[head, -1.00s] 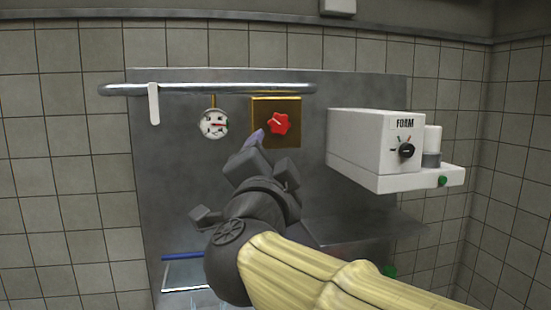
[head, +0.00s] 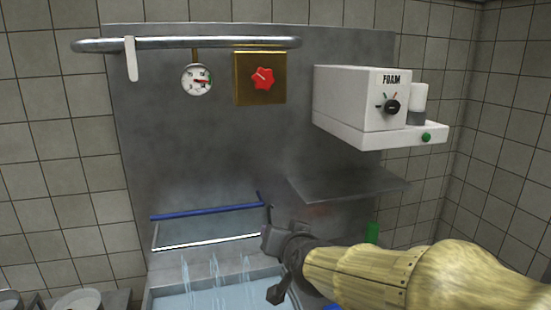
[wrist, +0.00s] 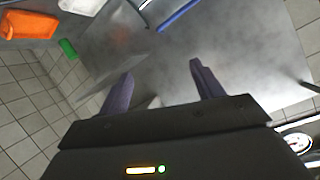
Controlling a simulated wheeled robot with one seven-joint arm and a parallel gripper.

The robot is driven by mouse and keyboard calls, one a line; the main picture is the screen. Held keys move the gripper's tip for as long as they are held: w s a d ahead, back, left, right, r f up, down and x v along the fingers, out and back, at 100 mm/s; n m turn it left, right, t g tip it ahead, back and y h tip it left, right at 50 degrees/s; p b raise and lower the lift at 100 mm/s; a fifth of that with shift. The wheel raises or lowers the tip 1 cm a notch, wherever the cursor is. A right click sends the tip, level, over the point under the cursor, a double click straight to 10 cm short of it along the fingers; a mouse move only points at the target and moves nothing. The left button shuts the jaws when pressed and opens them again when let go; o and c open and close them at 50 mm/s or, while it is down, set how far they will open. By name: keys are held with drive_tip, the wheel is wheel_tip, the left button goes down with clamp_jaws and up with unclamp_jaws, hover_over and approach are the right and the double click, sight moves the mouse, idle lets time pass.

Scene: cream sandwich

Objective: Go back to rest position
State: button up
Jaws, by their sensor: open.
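My gripper (head: 272,238) is low in the head view, in front of the steel back panel and just above the right part of the water basin. Its fingers are hard to make out there. In the wrist view the two purple-grey fingers (wrist: 161,70) stand wide apart with nothing between them. My yellow-sleeved arm comes in from the lower right and hides part of the basin's right side.
A red star knob (head: 262,78) on a brass plate and a round gauge (head: 197,79) hang below a metal rail (head: 185,44). A white FOAM machine (head: 360,98) juts out at right above a steel shelf (head: 345,184). Water streams into the basin (head: 215,300).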

drive_tip(key=s+d+f+n+g+h, duration=0.1)
drive_tip(key=s+d+f+g, duration=0.4)
drive_tip(key=f, duration=0.5)
drive_tip(key=s+d+f+n+g+h, duration=0.1)
drive_tip(key=s+d+f+g+h, duration=0.1)
drive_tip(key=s+d+f+g, duration=0.3)
drive_tip(key=s+d+f, duration=0.3)
drive_tip(key=s+f, duration=0.2)
drive_tip(key=f, duration=0.1)
drive_tip(key=shift+s+d+f, duration=0.15)
drive_tip(key=shift+s+d, duration=0.15)
drive_tip(key=shift+c, duration=0.3)
idle(3.6)
